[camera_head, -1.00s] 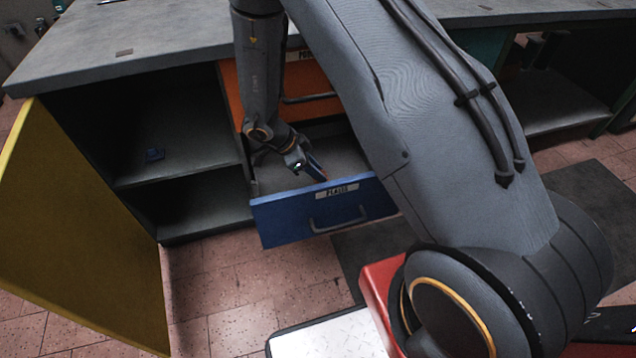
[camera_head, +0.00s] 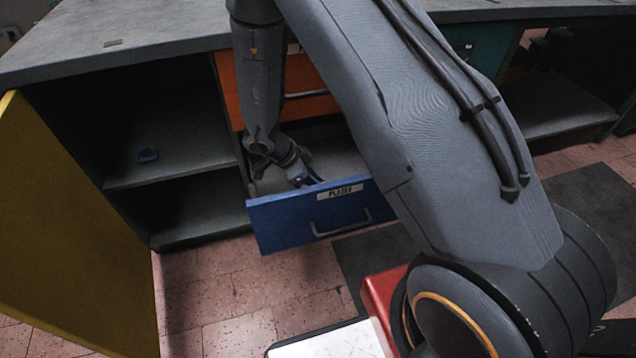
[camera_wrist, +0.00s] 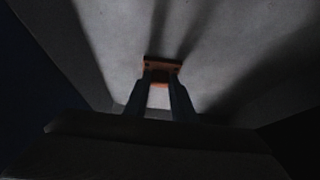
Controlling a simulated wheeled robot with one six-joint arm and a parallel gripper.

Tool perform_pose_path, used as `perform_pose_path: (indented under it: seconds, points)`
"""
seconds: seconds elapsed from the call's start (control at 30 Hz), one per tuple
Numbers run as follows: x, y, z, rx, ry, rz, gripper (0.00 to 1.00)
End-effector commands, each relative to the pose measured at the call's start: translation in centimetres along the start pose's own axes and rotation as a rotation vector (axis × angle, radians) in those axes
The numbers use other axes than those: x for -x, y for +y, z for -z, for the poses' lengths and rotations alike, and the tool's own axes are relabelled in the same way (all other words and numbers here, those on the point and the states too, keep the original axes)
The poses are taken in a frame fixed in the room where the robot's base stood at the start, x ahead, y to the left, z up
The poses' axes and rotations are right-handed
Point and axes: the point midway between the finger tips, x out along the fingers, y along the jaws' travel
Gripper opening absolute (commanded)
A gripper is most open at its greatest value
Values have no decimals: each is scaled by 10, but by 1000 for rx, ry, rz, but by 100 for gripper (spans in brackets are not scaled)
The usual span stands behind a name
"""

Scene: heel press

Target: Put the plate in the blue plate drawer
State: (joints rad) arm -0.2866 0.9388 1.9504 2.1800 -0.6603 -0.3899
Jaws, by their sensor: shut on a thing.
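The blue plate drawer (camera_head: 290,222) is pulled open, its front labelled "PLATES". My gripper (camera_head: 313,177) reaches down into it, its fingertips partly hidden behind the drawer front in the head view. In the wrist view my gripper (camera_wrist: 160,78) is shut on the plate (camera_wrist: 162,64), a small orange-brown piece with dark holes. The plate is at or close above the grey drawer floor (camera_wrist: 215,55); I cannot tell whether it touches. The head view does not show the plate.
An orange drawer (camera_head: 305,109) sits above the blue one.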

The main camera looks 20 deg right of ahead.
Motion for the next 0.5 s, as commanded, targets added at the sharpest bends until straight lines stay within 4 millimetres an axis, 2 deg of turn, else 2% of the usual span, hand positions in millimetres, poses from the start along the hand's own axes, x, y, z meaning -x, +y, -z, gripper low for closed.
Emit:
perform_pose_path:
  seconds: [0.03, 0.13, 0.5]
  points:
    - [-1, 0, 0, 0, 0, -1, 25]
    - [-1, 0, 0, 0, 0, 0, 42]
    - [2, 0, 1, -1, 0, 0, 42]
